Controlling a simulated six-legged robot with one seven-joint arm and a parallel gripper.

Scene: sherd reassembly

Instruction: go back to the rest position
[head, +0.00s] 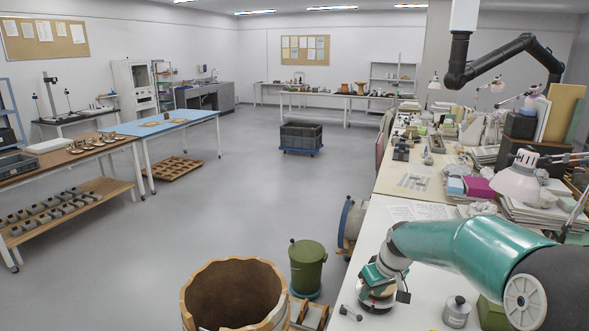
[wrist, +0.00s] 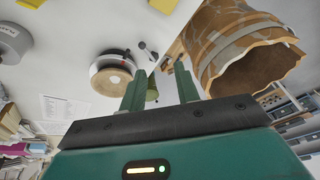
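My gripper (wrist: 160,76) shows in the wrist view with its two green fingers apart. I see nothing held between them. In the head view my gripper (head: 378,285) is at the end of the teal arm, low over the near part of the white worktable (head: 415,305). Its fingertips cannot be made out there. In the wrist view a round, pale-topped object (wrist: 113,82) lies beyond the left finger. A brown vessel with a jagged rim (wrist: 235,50) is beyond the right finger. No sherd can be made out in the grip.
A wooden tub (head: 233,295) and a green lidded bin (head: 307,267) stand left of the worktable. A grey weight-like object (head: 456,311) and a pink lamp (head: 517,180) are near my arm. The middle floor is open around a dark crate (head: 301,138).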

